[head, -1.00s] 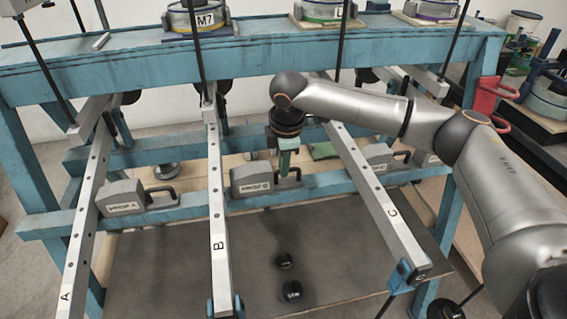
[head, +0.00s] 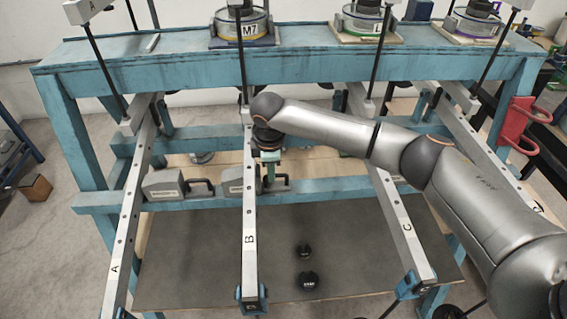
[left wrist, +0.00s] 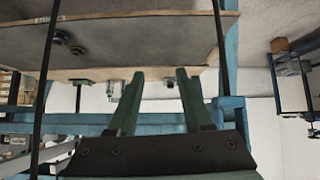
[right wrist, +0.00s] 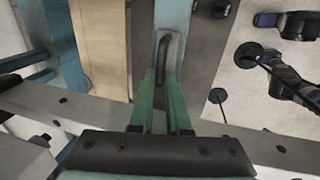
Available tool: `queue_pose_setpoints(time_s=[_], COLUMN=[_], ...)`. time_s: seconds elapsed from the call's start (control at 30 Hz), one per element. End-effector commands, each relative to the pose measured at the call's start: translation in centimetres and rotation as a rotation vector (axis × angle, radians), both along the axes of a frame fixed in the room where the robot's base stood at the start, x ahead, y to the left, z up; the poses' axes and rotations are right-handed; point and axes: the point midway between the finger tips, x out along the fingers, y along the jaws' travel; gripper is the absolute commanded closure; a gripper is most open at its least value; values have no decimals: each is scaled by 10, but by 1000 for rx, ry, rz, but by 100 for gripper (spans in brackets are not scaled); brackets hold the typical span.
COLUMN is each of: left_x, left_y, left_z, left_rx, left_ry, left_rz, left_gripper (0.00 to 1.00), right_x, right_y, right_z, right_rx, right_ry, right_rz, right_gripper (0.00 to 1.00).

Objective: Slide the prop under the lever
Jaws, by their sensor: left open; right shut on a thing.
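Lever B (head: 250,210) is a long grey bar with holes, running from the blue frame toward me. A grey prop block (head: 234,181) with a white label and a black handle sits on the lower blue rail. Lever B passes in front of its right part in the head view; contact between them cannot be told. My right gripper (head: 268,178) is just right of lever B, shut on the prop's handle. The right wrist view shows the green fingers around the black handle (right wrist: 163,60). My left gripper (left wrist: 155,100) is open and empty, outside the head view.
Another prop (head: 162,184) stands on the rail right of lever A (head: 122,235). Lever C (head: 398,225) slopes down at the right, partly behind my right arm. Two black weights (head: 308,280) lie on the dark board. A red bracket (head: 515,125) sticks out at the frame's right.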

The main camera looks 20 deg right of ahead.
Motion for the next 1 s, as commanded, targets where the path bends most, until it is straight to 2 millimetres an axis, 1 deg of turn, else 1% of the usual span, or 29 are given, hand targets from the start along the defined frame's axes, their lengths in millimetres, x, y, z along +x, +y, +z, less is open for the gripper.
queue_pose_setpoints(time_s=[0.03,0.27,0.3,0.53,0.77,0.83,0.93,1.0], left_x=[1,2,2,2,2,2,2,2], left_y=[0,-1,-1,-2,-2,-2,-2,-2], left_z=[0,0,0,1,1,1,1,1], left_rx=[-1,-2,-2,-2,-2,-2,-3,-3], left_ry=[-1,-2,-2,-2,-2,-2,-3,-3], left_rz=[-1,-1,-1,-1,-2,-2,-2,-2], left_gripper=[50,50,50,50,50,50,50,50], right_x=[0,0,0,0,0,0,-1,-4], right_y=[7,8,8,5,3,3,4,4], right_z=[1,1,1,1,1,4,14,26], right_rx=[15,15,15,9,7,7,7,7], right_ry=[-5,-5,-5,-3,-3,-4,-5,-6], right_rz=[9,11,11,7,5,5,6,6], right_gripper=[100,100,81,55,55,55,55,55])
